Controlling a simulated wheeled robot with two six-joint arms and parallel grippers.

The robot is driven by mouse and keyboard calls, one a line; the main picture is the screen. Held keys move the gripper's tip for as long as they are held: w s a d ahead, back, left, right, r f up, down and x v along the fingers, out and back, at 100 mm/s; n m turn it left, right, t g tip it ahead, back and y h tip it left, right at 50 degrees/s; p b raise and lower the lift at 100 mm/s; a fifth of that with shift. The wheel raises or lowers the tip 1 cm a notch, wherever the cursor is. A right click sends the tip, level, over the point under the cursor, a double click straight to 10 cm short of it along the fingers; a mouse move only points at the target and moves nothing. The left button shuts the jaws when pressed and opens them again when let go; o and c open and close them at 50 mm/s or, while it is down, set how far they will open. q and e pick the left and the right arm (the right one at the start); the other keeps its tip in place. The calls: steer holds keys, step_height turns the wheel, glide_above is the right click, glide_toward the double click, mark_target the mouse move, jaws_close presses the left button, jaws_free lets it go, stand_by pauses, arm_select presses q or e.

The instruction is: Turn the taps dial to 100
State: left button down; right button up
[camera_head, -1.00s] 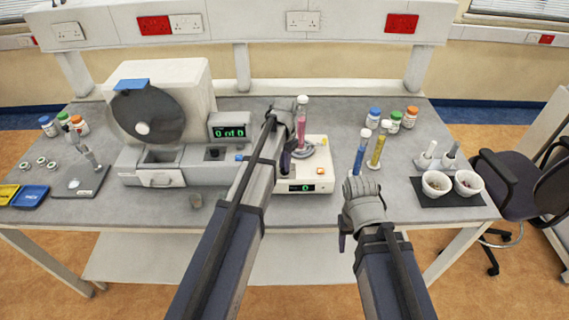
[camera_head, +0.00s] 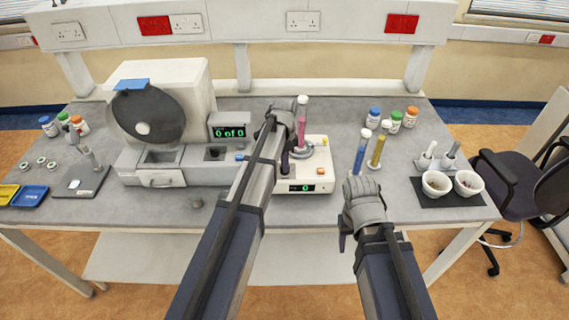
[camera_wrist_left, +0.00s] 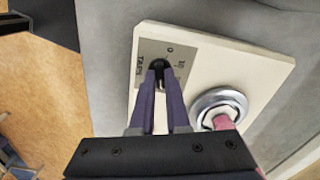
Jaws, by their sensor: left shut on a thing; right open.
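The white tapping machine (camera_head: 323,153) stands mid-bench with a small dark display (camera_head: 306,188) reading a green 0 and an orange button. A pink-filled cylinder (camera_head: 302,122) stands upright in its round holder. My left gripper (camera_head: 285,168) points down over the machine's left part. In the left wrist view the fingers (camera_wrist_left: 159,72) are closed around the small dark taps dial (camera_wrist_left: 158,64) on a grey panel with printed marks. The dial is mostly hidden by the fingers, and I cannot read its setting. My right gripper (camera_head: 349,240) hangs open near the front edge, right of the machine.
Blue (camera_head: 361,152) and yellow (camera_head: 377,148) cylinders stand just right of the machine. A grey instrument (camera_head: 165,135) with a "0 of 0" display is to the left. Two white bowls (camera_head: 437,184) sit on a dark mat at right.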

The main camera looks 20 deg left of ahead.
stand_by(0.4)
arm_select(q)
steer(key=c, duration=0.9)
jaws_free()
steer(key=shift+r, duration=0.1)
step_height(320, 180, up, 8)
steer(key=p, duration=0.8)
steer(key=shift+f, duration=0.2)
